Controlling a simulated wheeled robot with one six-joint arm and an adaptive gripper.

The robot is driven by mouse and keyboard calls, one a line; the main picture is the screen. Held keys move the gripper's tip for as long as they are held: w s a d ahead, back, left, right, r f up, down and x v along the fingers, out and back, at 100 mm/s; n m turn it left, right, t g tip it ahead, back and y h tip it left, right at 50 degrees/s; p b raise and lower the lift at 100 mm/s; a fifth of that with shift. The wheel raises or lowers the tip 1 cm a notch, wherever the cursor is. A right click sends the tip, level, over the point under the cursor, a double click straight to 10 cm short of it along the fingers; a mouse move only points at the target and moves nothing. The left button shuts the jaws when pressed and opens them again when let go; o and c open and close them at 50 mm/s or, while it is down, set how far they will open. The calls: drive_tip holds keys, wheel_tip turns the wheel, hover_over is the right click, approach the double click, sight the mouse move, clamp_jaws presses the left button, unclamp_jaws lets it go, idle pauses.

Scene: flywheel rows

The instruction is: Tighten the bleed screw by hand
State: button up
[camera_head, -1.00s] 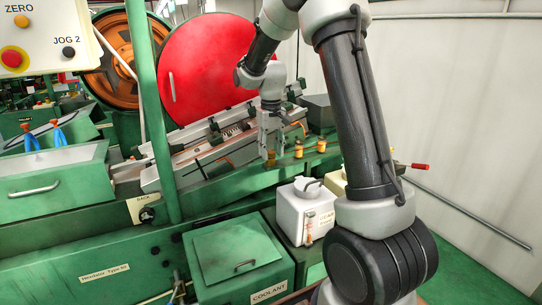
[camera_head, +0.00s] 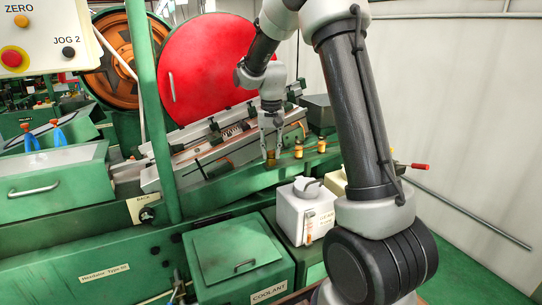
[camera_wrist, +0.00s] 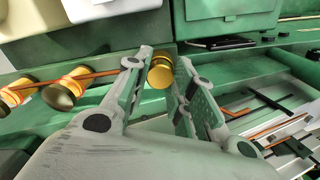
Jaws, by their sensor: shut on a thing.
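My gripper (camera_head: 271,150) points down at the green machine ledge, with its fingers around a small brass screw (camera_head: 271,160), which I take to be the bleed screw. In the wrist view my gripper (camera_wrist: 162,66) has one finger on each side of the round gold head of the bleed screw (camera_wrist: 160,73), shut on it. The screw's lower part is hidden in the wrist view. No label on it can be read.
Two similar brass fittings with orange bands (camera_head: 298,150) (camera_head: 321,145) stand to the right on the same ledge. The sloping slide (camera_head: 215,145) lies close to the left. A white canister (camera_head: 303,212) and a green coolant box (camera_head: 235,252) stand below.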

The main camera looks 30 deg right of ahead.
drive_tip(key=m, duration=0.5)
idle(0.3)
drive_tip(key=m, duration=0.5)
drive_tip(key=m, duration=0.5)
idle(0.4)
